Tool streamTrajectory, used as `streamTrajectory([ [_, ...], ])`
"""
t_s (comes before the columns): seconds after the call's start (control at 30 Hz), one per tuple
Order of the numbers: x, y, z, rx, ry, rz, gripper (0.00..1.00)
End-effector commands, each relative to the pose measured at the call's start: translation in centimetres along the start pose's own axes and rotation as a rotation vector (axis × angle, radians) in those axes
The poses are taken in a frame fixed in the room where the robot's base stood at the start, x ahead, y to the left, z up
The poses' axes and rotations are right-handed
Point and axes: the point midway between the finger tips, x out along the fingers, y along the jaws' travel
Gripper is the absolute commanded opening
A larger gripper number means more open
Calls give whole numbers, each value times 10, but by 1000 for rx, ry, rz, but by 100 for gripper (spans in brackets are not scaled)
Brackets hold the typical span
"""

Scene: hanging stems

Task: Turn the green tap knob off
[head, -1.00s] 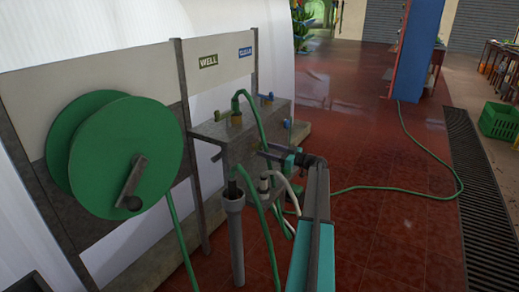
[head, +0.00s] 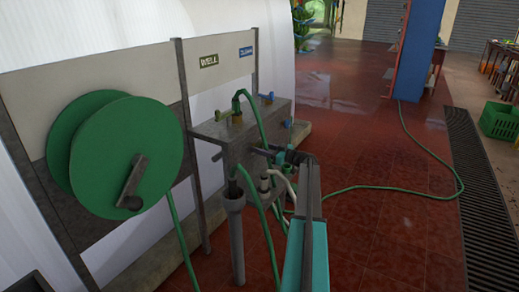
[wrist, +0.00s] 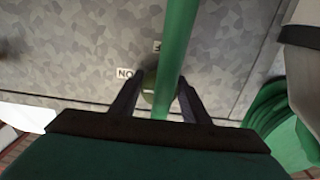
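A grey metal tap box (head: 225,142) stands below the sign board in the head view. A small handle (head: 218,115), whose colour I cannot tell surely, and a blue handle (head: 267,97) sit on its top. My gripper (wrist: 157,96) is open in front of a grey metal face in the wrist view. A green hose (wrist: 176,45) runs down the picture, across the space between its fingers. A dull yellowish round part (wrist: 150,82) shows behind the hose; I cannot tell whether it is the green knob. In the head view the fingertips are small and partly hidden by my arm.
A large green hose reel (head: 125,155) with a crank stands left. A grey upright pipe (head: 236,235) and hanging hoses stand close to my arm. A WELL sign (head: 208,61) and a blue sign (head: 246,51) mark the board. Red floor right is mostly open.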

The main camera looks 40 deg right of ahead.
Motion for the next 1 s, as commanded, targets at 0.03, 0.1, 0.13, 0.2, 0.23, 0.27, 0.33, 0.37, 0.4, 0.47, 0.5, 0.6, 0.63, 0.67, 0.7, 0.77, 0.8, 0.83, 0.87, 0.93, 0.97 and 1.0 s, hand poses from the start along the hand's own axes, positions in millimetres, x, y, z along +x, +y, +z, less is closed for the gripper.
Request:
streamTrajectory([
  [0.03,-1,-7,0,0,0,1,20],
  [0.1,-1,-2,0,1,0,-1,20],
  [0.13,-2,-2,0,2,0,-1,20],
  [0.2,-2,-1,1,6,0,-2,20],
  [0.23,-2,0,1,9,0,-2,20],
  [0.27,-2,0,1,13,-1,-2,20],
  [0.33,-3,0,1,26,-1,-2,20],
  [0.37,-3,0,1,33,-1,-2,20],
  [0.4,-3,0,1,44,-1,-2,20],
  [0.47,-3,0,2,65,-1,-2,20],
  [0.5,-3,0,2,83,-1,-2,20],
  [0.6,-3,0,2,133,-1,-1,20],
  [0.63,-3,0,2,152,-1,-1,20],
  [0.67,-3,0,3,171,-1,-1,20],
  [0.7,-3,0,3,198,-1,-1,20],
  [0.77,-3,0,3,242,-1,-1,20],
  [0.8,-3,0,3,273,-2,-1,20],
  [0.83,-3,0,3,297,-2,0,20],
  [0.87,-3,-1,3,321,-2,0,20],
  [0.93,-3,-1,3,381,-2,0,20],
  [0.97,-3,-1,3,407,-2,0,20],
  [1.0,-3,-1,2,442,-2,0,20],
])
